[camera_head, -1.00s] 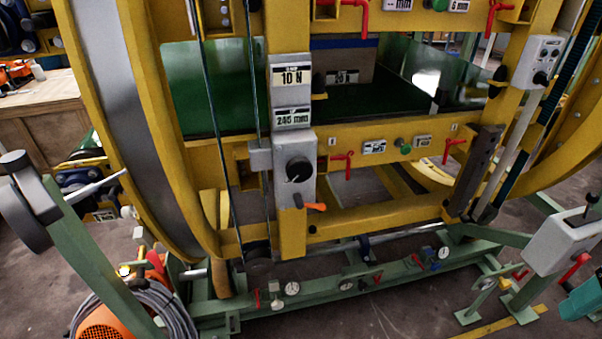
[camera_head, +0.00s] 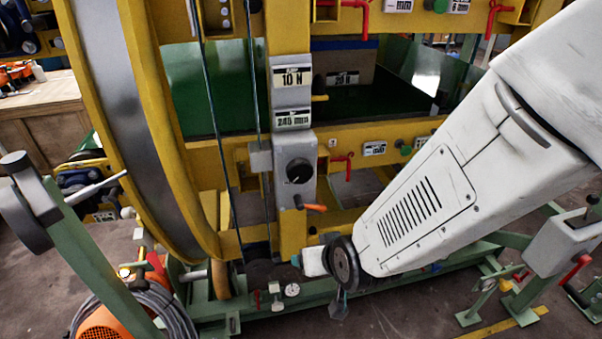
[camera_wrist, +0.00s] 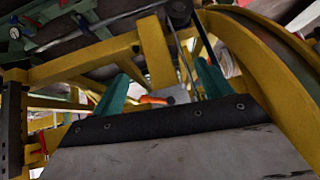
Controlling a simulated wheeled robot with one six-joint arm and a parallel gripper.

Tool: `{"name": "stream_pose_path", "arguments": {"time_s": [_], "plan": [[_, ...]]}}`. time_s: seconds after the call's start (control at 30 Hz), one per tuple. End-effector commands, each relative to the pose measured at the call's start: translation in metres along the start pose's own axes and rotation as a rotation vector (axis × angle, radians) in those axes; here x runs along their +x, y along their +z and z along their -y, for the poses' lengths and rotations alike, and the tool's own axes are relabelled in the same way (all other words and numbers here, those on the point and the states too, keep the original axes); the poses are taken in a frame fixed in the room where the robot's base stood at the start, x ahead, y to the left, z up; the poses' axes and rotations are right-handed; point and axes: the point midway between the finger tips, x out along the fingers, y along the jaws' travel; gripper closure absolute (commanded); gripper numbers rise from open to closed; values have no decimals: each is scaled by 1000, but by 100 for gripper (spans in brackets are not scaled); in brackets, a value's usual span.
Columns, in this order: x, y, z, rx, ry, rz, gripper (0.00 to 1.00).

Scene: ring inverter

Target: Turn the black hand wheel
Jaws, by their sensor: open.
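Several black round parts could be the hand wheel, and I cannot tell which. A black knob (camera_head: 299,171) sits on a grey box on the yellow upright. A dark wheel (camera_head: 22,217) stands on a green bar at the far left. A dark disc (camera_head: 260,270) is low at the foot of the upright; a black disc (camera_wrist: 180,11) also shows at the top of the wrist view. My gripper (camera_wrist: 162,72) has two teal fingers spread apart with nothing held between them. An orange handle (camera_wrist: 156,99) shows beyond the fingers; it is below the knob in the head view (camera_head: 316,208).
The yellow ring frame (camera_head: 165,150) curves up the left. Red levers (camera_head: 343,160) and a green base rail (camera_head: 390,283) lie near my arm. An orange machine with coiled hose (camera_head: 150,305) stands at lower left.

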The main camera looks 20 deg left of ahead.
Motion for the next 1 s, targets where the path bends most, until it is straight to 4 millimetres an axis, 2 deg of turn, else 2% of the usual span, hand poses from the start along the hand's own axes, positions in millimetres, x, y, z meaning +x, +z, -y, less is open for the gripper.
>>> {"name": "stream_pose_path", "arguments": {"time_s": [0.07,0.17,0.27,0.33,0.43,0.53,0.63,1.0], "plan": [[17,-10,15,-10,-4,-135,22],[23,-35,23,-3,1,-335,22],[14,-67,19,16,20,-537,22],[0,-90,17,29,29,-665,22],[-19,-111,14,40,37,-798,22],[-29,-121,13,43,40,-868,22],[-30,-128,13,43,40,-892,22],[5,-172,10,43,40,-891,22]]}}
